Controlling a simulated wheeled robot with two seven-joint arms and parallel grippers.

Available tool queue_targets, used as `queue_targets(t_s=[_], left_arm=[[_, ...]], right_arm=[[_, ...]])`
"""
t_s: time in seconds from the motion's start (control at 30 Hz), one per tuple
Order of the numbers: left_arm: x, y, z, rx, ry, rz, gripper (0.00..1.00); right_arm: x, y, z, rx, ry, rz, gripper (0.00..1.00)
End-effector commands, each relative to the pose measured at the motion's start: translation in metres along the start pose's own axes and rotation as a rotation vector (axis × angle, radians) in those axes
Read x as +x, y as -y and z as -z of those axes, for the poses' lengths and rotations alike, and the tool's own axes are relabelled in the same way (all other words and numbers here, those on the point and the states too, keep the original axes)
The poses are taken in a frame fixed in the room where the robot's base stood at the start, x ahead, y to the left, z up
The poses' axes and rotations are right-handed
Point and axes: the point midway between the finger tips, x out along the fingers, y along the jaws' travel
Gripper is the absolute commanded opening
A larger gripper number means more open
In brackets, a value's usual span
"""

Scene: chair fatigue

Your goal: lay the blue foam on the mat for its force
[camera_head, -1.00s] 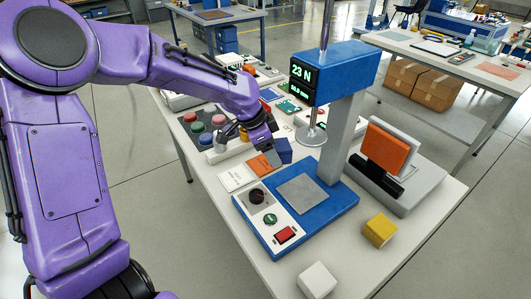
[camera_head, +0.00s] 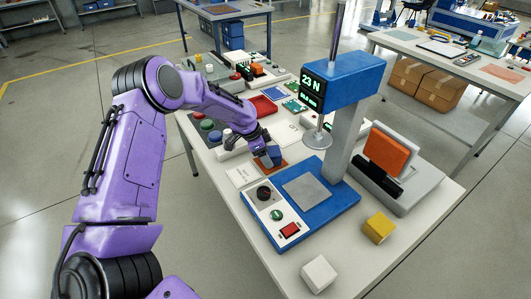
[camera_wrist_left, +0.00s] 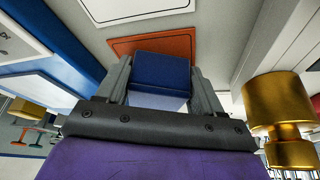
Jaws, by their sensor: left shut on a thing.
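The blue foam (camera_head: 273,154) is a small dark blue block. My left gripper (camera_head: 267,157) is shut on it, and in the left wrist view the foam (camera_wrist_left: 161,72) sits between the two grey fingers. I cannot tell whether the foam touches the mat. The blue force tester (camera_head: 347,77) reads 23 N on its display. Its grey plate (camera_head: 306,191) is bare. My right gripper is not in view.
A white card (camera_head: 242,175) lies left of the orange mat. A yellow block (camera_head: 379,228) and a white block (camera_head: 319,272) stand near the front edge. A grey device with an orange panel (camera_head: 388,151) stands right. A gold cylinder (camera_wrist_left: 278,105) is close beside the gripper.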

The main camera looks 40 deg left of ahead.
Motion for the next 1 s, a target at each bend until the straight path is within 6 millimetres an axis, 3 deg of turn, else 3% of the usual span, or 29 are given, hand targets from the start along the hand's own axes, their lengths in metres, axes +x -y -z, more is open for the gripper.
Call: queue_targets(t_s=[0.27,0.3,0.33,0.37,0.73,1.0], left_arm=[[0.005,0.0,-0.002,-0.001,0.0,0.0,0.27],[0.004,0.0,-0.002,0.0,0.0,0.0,0.8],[0.004,0.0,-0.002,-0.001,0.0,0.0,0.89],[0.004,0.0,-0.002,-0.001,0.0,0.0,0.92],[-0.005,0.0,0.001,0.0,-0.002,0.001,0.92],[-0.07,0.001,0.001,0.002,-0.004,0.005,0.92]], right_arm=[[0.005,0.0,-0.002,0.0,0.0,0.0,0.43],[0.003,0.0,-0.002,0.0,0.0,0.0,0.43],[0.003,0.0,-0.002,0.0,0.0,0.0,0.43],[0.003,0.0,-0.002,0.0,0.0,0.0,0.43],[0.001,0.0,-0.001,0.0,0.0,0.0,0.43],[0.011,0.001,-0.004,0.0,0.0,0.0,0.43]])
